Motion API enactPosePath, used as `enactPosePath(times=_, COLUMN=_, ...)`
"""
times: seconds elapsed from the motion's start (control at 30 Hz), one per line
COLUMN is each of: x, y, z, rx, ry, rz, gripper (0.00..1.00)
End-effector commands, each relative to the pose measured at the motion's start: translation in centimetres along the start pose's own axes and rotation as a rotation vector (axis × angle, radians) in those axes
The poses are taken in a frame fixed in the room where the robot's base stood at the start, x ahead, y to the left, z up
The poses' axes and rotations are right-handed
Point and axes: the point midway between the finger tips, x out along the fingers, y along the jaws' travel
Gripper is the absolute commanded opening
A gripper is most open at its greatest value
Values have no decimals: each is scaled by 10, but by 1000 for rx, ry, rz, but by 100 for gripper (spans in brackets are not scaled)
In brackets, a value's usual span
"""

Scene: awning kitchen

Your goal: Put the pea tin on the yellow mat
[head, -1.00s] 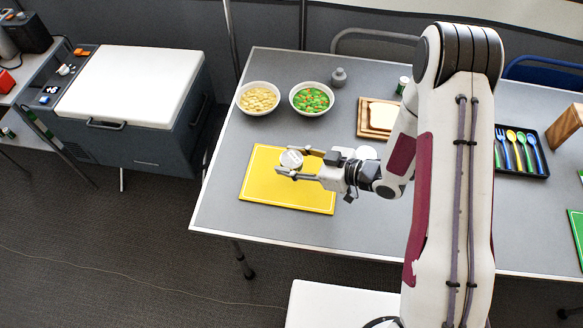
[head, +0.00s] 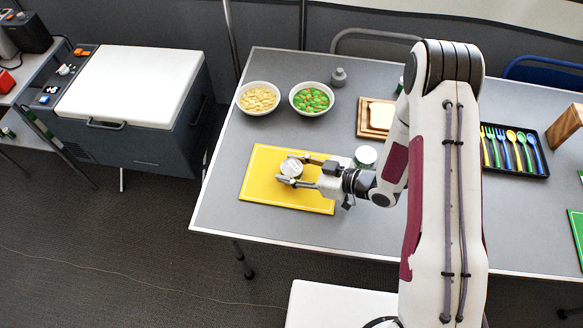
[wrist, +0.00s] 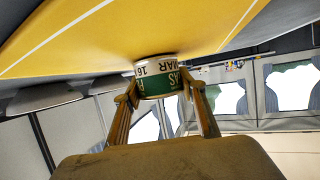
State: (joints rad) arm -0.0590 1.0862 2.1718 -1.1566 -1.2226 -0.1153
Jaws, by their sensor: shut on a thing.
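The pea tin (head: 291,167) has a pale top, and its green and white label shows in the wrist view (wrist: 158,82). My gripper (head: 290,174) is shut on the tin, with one finger on each side of it in the wrist view (wrist: 166,96). The tin is over the middle of the yellow mat (head: 262,192) and looks upright. In the wrist view its end meets the yellow surface (wrist: 200,30), at or very close to contact. The fingers hide part of its side.
Another tin with a green side and pale top (head: 365,156) stands right of the mat, close by my wrist. Bowls of pale food (head: 258,98) and of peas and carrots (head: 311,99) stand behind. A bread board (head: 364,118) and cutlery tray (head: 515,172) are further right.

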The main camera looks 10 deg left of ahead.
Motion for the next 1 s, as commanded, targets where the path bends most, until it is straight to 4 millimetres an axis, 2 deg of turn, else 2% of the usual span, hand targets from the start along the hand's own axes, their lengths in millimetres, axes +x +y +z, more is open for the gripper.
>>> enactPosePath(times=0.13, x=1, y=0, z=3, rx=1, ry=0, rz=0, gripper=16)
enactPosePath(times=0.17, x=1, y=0, z=3, rx=1, ry=0, rz=0, gripper=46)
enactPosePath(times=0.2, x=1, y=0, z=3, rx=1, ry=0, rz=0, gripper=56)
enactPosePath(times=0.73, x=0, y=0, z=0, rx=-1, ry=0, rz=0, gripper=57)
enactPosePath(times=1.0, x=-20, y=1, z=0, rx=1, ry=-1, rz=2, gripper=57)
